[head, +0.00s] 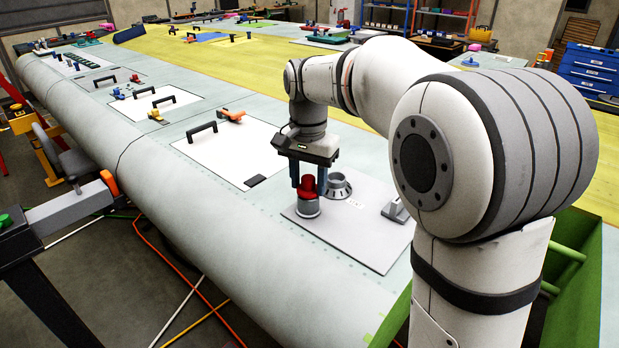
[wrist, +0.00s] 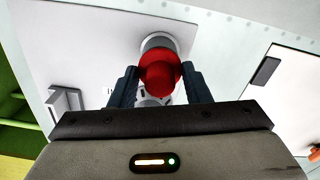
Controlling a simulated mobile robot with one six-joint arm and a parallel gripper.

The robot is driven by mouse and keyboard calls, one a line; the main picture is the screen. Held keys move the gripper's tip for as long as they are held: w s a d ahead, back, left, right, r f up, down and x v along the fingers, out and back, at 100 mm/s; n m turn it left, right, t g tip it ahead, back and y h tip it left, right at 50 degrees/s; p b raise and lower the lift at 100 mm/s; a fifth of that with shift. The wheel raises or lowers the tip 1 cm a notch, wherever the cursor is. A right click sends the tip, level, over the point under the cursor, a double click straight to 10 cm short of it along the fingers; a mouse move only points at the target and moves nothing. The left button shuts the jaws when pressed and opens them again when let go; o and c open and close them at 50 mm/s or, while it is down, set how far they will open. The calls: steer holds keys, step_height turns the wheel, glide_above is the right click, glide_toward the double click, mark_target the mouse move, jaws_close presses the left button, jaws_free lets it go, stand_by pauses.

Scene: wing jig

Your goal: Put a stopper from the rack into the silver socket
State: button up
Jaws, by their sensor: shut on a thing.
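A red stopper (head: 307,185) sits between the two fingers of my gripper (head: 309,178), which is shut on it. The stopper also shows in the wrist view (wrist: 160,74), between the dark fingertips (wrist: 160,70). Directly below it in the head view is a silver socket (head: 307,208), a short upright cylinder on a grey plate. In the wrist view the socket's rim (wrist: 158,41) shows behind the stopper, which hides much of it. The stopper's lower end is hidden, so I cannot tell how far it is in the socket. I cannot make out the rack.
A flanged grey ring (head: 338,185) stands close to the right of the silver socket on the plate (head: 350,236). A grey bracket (head: 396,209) is at the plate's right edge. A white panel (head: 237,155) with a black handle (head: 201,131) lies to the left.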

steer(key=o, duration=1.1)
steer(key=shift+c, duration=0.2)
step_height(320, 180, up, 8)
steer(key=shift+f, duration=0.15)
